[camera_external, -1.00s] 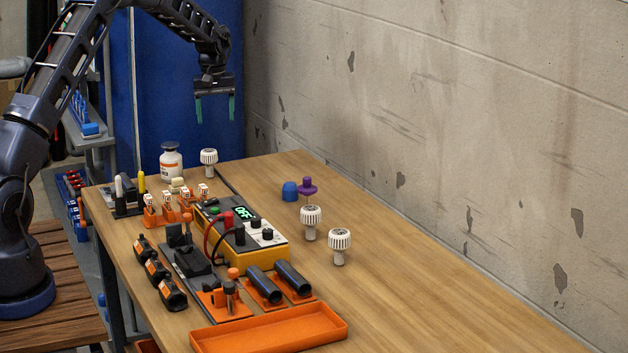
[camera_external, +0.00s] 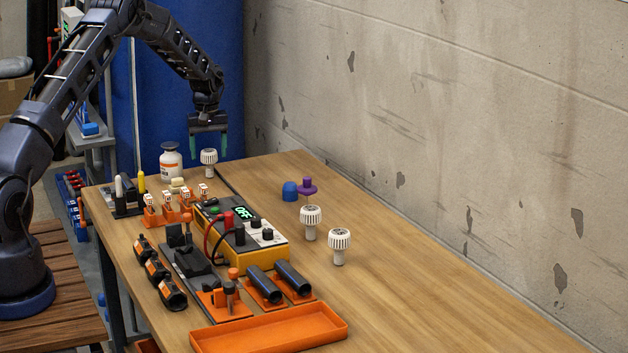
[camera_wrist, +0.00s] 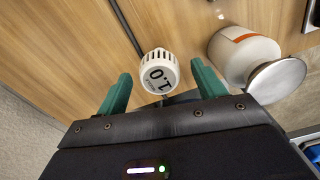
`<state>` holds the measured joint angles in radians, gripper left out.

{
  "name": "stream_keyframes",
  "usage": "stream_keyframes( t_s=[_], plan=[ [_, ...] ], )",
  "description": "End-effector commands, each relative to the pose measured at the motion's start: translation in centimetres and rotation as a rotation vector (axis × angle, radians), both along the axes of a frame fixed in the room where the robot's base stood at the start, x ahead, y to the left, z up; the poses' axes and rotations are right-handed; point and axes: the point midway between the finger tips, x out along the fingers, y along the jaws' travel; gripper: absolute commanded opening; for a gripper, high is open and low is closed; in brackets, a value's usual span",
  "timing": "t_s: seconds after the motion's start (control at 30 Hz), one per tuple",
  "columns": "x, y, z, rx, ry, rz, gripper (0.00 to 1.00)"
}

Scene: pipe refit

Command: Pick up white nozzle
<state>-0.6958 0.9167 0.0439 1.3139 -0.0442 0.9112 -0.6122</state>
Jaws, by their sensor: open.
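Three white nozzles with ribbed round heads stand upright on the table. One nozzle (camera_external: 209,162) is at the far end, beside a white jar; two others, one nozzle (camera_external: 311,222) and another nozzle (camera_external: 339,245), stand right of the yellow device. My gripper (camera_external: 207,148) is just above the far nozzle, pointing down, with its green fingers apart and empty. In the wrist view, that nozzle's head (camera_wrist: 159,72), marked "1.0", shows between and slightly beyond the fingertips of my gripper (camera_wrist: 160,78).
The white jar (camera_external: 171,161) with a grey lid stands close left of the far nozzle; it also shows in the wrist view (camera_wrist: 240,50). A yellow device (camera_external: 245,240), orange holders and an orange tray (camera_external: 268,332) fill the near left. The table's right side is clear.

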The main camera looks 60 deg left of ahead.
Motion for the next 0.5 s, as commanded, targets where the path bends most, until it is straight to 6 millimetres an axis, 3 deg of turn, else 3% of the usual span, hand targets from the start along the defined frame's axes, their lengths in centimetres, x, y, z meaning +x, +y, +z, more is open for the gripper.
stream_keyframes(
  t_s=[0.33,0.5],
  plan=[
    [0.0,0.0,-4.2,-0.002,0.001,0.000,0.69],
    [0.1,-0.1,-4.9,-0.001,0.000,0.000,0.69]
  ],
)
